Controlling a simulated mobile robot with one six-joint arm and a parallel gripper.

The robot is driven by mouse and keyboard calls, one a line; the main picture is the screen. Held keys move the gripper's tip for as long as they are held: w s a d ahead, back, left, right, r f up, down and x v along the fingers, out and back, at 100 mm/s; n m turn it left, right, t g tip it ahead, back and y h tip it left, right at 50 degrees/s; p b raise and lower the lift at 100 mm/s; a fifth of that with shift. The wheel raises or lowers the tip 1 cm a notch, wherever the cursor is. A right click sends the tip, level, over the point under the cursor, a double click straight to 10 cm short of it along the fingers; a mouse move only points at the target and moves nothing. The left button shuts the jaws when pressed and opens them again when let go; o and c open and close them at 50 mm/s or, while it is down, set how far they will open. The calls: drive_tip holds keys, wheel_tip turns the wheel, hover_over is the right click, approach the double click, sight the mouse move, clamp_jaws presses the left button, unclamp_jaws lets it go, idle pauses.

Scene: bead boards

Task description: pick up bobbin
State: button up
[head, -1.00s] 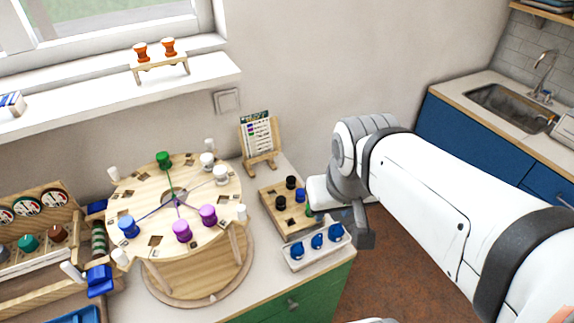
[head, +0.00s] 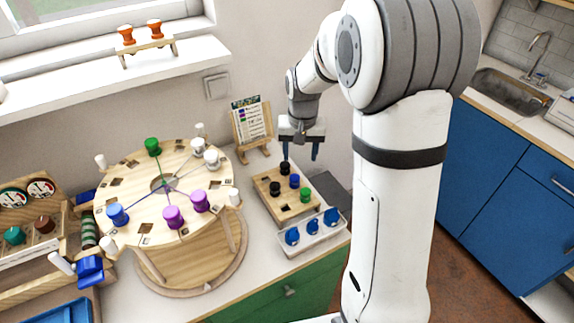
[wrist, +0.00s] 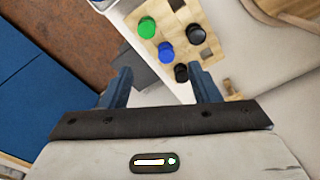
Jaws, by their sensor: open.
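A small wooden board (head: 272,207) on the counter holds several bobbins: two black ones (head: 275,188), a blue one (head: 294,181) and a green one (head: 306,195). My gripper (head: 300,157) is open and empty above the back of this board, pointing down. In the wrist view the jaws (wrist: 161,72) are spread, with nothing between them. The green bobbin (wrist: 147,27), the blue bobbin (wrist: 166,52) and a black bobbin (wrist: 181,72) lie ahead of the fingertips. That black bobbin is near the right finger; I cannot tell whether they touch.
A round wooden stand (head: 135,185) with green, white, purple and blue bobbins and white pegs is at left. A white tray (head: 290,250) with blue pieces lies in front of the small board. A card on an easel (head: 251,125) stands behind it. Two orange spools are on the shelf.

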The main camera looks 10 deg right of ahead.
hover_over(295, 177)
drive_tip(key=shift+m+g, duration=0.3)
drive_tip(key=shift+g, duration=0.1)
wheel_tip(295, 177, down, 8)
drive_tip(key=shift+s+r, duration=0.15)
drive_tip(key=shift+r, duration=0.05)
drive_tip(key=shift+f+p, duration=0.85)
drive_tip(key=shift+f, duration=3.15)
drive_tip(key=shift+c, duration=0.6)
drive_tip(key=c, duration=1)
drive_tip(key=shift+o, duration=0.2)
